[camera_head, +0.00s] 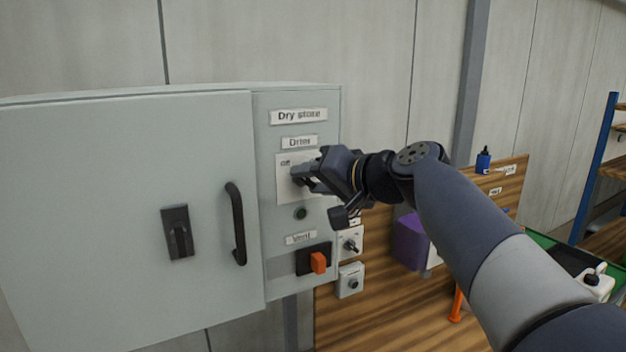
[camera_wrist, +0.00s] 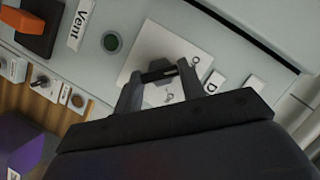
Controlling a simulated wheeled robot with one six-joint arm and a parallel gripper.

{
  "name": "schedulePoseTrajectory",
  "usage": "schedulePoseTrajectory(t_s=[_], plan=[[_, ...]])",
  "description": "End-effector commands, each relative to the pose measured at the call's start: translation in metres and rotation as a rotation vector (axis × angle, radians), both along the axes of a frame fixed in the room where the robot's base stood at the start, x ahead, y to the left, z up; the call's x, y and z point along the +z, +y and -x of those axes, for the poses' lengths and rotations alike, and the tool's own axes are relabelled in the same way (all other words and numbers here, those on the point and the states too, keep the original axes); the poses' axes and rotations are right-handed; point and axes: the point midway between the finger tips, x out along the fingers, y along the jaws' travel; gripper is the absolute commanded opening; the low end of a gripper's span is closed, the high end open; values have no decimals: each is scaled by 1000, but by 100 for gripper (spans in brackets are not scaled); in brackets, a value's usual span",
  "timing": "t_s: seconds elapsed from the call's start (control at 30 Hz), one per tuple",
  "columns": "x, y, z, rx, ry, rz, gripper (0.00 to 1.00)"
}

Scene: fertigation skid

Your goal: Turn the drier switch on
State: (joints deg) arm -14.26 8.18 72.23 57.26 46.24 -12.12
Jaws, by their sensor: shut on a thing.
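The drier switch has a white plate (camera_head: 284,188) under a label reading "Drier" on the grey "Dry store" cabinet. "Off" is printed at the plate's upper left. My gripper (camera_head: 298,178) is at the plate, and its fingers hide most of the knob in the head view. In the wrist view my gripper (camera_wrist: 155,92) is shut on the dark switch knob (camera_wrist: 158,77), one finger on each side. The white plate (camera_wrist: 140,62) shows around it, with lettering partly covered. I cannot tell exactly which way the knob points.
Below are a dark round button (camera_head: 300,213) and the orange Vent switch (camera_head: 318,263). Left are a black door handle (camera_head: 236,224) and latch (camera_head: 178,232). Small switch boxes (camera_head: 350,243) and a purple box (camera_head: 409,242) stand right, on or before a wooden board.

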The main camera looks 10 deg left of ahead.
Motion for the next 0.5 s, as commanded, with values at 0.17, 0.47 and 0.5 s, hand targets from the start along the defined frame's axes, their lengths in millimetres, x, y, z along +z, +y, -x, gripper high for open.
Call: schedulePoseTrajectory(t_s=[0.17,0.47,0.5], plan=[[-2,0,0,0,18,-24,15],[-6,-1,-1,0,125,-166,15],[-7,-1,-1,0,146,-194,15]])
